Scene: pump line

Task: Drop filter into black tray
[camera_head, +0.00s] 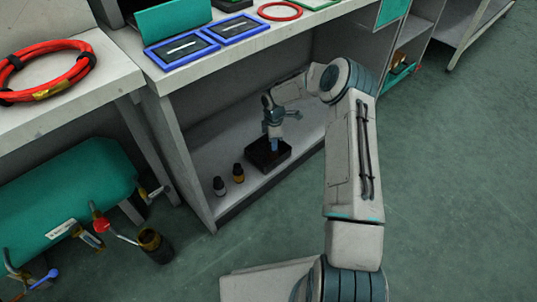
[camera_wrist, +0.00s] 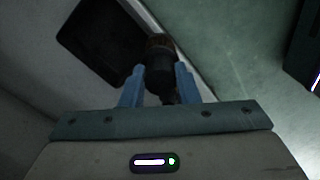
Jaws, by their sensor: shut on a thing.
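The black tray (camera_head: 262,164) sits on the lower shelf of the workbench. In the wrist view the tray (camera_wrist: 98,42) is a dark rounded rectangle at the upper left. My gripper (camera_head: 273,140) is just above the tray in the head view, over its back part. In the wrist view its blue fingers are shut on a dark filter (camera_wrist: 158,78) with a brownish end. I cannot make out the filter clearly in the head view.
Two small dark cylinders, one plain (camera_head: 219,186) and one with a yellow-orange band (camera_head: 238,173), stand on the shelf left of the tray. The bench top (camera_head: 180,80) overhangs the shelf. A green tank (camera_head: 70,200) lies at the left. Open floor is in front.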

